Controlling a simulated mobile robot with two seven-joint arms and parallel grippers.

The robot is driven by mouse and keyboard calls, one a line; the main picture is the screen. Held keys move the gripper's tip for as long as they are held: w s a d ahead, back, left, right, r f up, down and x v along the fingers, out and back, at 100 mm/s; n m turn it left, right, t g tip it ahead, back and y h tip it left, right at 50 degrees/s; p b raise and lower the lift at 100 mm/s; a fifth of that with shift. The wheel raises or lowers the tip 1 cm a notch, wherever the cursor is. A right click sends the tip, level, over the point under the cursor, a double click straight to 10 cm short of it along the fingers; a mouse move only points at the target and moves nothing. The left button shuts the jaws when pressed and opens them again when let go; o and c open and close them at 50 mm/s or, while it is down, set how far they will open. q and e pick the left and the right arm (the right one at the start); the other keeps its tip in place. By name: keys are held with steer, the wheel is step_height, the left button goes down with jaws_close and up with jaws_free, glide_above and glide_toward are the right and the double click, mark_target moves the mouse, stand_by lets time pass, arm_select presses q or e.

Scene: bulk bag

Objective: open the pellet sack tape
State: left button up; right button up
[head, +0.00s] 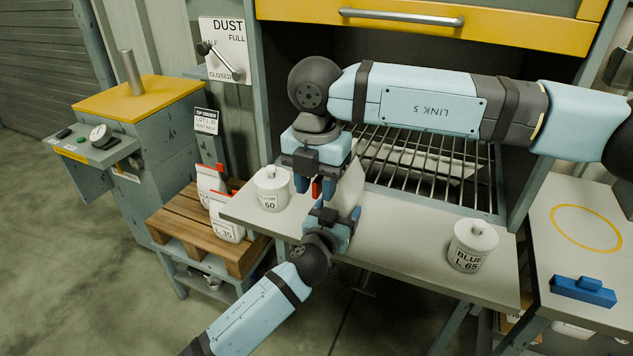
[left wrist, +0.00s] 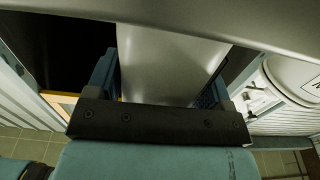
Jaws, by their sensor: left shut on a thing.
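A pale grey-white sack (head: 347,190) stands tilted at the front of the hopper shelf, partly hidden by both grippers. A small red tab (head: 316,189), seemingly its tape end, shows near its top. My left gripper (head: 335,213) comes from below and is shut on the sack. In the left wrist view, the sack's pale face (left wrist: 170,62) lies between the fingers. My right gripper (head: 314,186) points down from above with its fingers apart, and the red tab shows between them. I cannot tell whether they touch it. The tape's full length is hidden.
White lidded jars stand on the shelf at left (head: 271,188) and right (head: 472,245). A metal grate (head: 425,165) lies behind. White sacks with red tops (head: 226,218) stand on a wooden pallet (head: 185,228). A blue block (head: 583,291) lies on the right table.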

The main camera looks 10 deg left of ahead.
mark_target(316, 180)
step_height(316, 180, up, 12)
stand_by(0.4)
